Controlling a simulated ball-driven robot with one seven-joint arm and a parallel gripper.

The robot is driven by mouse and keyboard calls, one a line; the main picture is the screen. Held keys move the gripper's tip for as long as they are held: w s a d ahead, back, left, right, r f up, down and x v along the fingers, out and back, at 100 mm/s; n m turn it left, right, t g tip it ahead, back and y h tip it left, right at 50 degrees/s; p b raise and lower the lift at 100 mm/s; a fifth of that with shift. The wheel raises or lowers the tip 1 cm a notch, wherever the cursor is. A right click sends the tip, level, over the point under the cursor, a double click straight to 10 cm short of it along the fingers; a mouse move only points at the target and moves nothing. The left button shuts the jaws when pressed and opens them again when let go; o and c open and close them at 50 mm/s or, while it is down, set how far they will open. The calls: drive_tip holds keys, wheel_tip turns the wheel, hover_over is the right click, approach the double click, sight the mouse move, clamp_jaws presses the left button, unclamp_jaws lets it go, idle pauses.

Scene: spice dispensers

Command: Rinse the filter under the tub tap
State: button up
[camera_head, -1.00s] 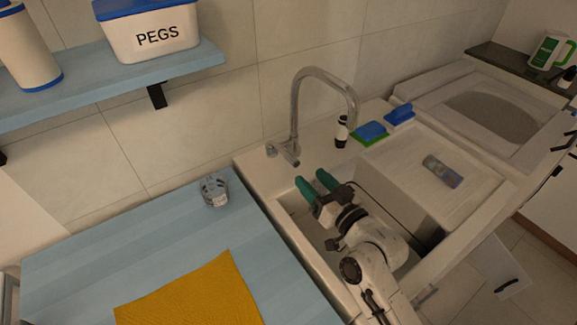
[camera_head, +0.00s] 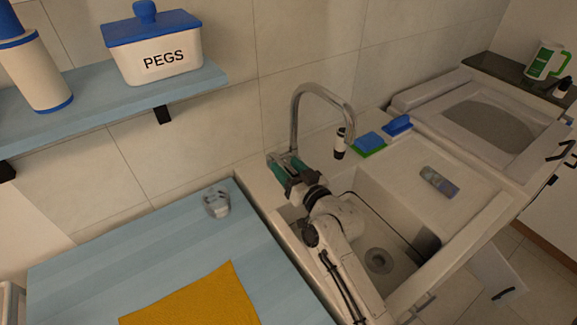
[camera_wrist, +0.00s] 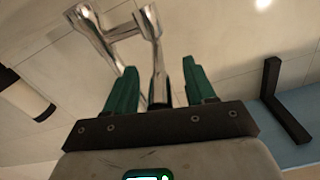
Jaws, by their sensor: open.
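A small round grey, partly clear piece, which may be the filter, stands on the blue counter (camera_head: 216,203) near the tub's left rim. The chrome tap (camera_head: 296,120) rises from the tub's back rim, its spout arching right over the tub (camera_head: 378,258). I see no water stream. My gripper (camera_head: 281,171), with green fingers, is at the foot of the tap and hides the tap's lever in the head view. In the wrist view my gripper (camera_wrist: 160,85) is open, and the tap's chrome post (camera_wrist: 158,60) shows between and beyond the fingers. I cannot tell whether they touch it.
A yellow cloth (camera_head: 195,300) lies on the counter. A shelf (camera_head: 90,108) with a PEGS box (camera_head: 160,58) hangs above. A blue brush (camera_head: 397,125) and a blue-green sponge (camera_head: 368,143) lie behind the tub. A grey-blue item (camera_head: 438,181) lies on the drainboard.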

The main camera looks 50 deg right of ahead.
drive_tip(key=shift+c, duration=0.3)
clamp_jaws()
idle(0.4)
